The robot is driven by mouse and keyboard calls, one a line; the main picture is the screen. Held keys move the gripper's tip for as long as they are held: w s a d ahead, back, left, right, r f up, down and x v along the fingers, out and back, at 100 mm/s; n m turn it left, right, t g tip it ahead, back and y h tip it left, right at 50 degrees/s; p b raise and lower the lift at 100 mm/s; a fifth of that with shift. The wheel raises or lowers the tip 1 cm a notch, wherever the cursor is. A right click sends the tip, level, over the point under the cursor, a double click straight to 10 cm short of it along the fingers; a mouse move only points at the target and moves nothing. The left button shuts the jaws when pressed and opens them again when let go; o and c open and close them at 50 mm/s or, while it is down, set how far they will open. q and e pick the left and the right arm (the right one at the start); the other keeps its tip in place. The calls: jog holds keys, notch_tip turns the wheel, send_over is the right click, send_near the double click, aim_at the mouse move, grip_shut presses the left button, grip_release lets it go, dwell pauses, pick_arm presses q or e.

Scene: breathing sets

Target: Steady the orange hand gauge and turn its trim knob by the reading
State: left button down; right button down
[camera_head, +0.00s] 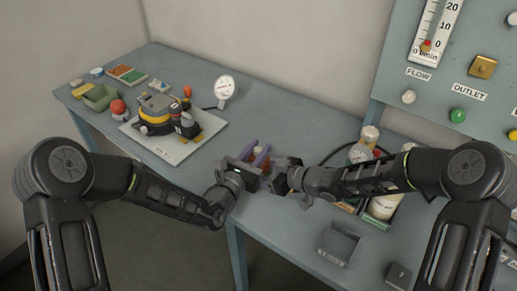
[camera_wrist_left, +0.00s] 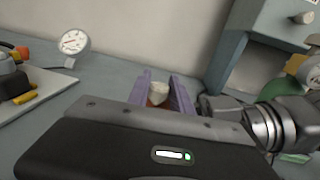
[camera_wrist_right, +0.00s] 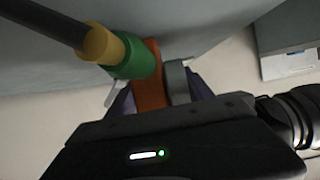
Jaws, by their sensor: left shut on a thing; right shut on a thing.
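The orange hand gauge (camera_wrist_right: 150,80) is held up over the bench's front edge, between my two grippers. In the right wrist view it has an orange body, a grey round part, and green and yellow fittings on a dark hose. My left gripper (camera_head: 256,157) is shut on it; in the left wrist view a cream part (camera_wrist_left: 159,90) over orange shows between its purple fingers. My right gripper (camera_head: 282,174) meets it from the right, shut on it. I cannot tell which part is the trim knob, and the reading is not legible.
A yellow and black apparatus (camera_head: 155,110) stands on a white board at the left, with a round white dial (camera_head: 224,88) behind it. Bottles (camera_head: 385,203) stand near my right forearm. An empty grey tray (camera_head: 338,244) lies at the front right. A flow panel (camera_head: 440,75) rises behind.

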pick_arm(q)
jog(key=shift+r, duration=0.1)
jog(key=c, duration=1.1)
grip_release()
jog(key=shift+c, duration=0.2)
jog(key=shift+s, duration=0.1)
jog(key=v, duration=1.2)
jog(key=shift+a, duration=0.1)
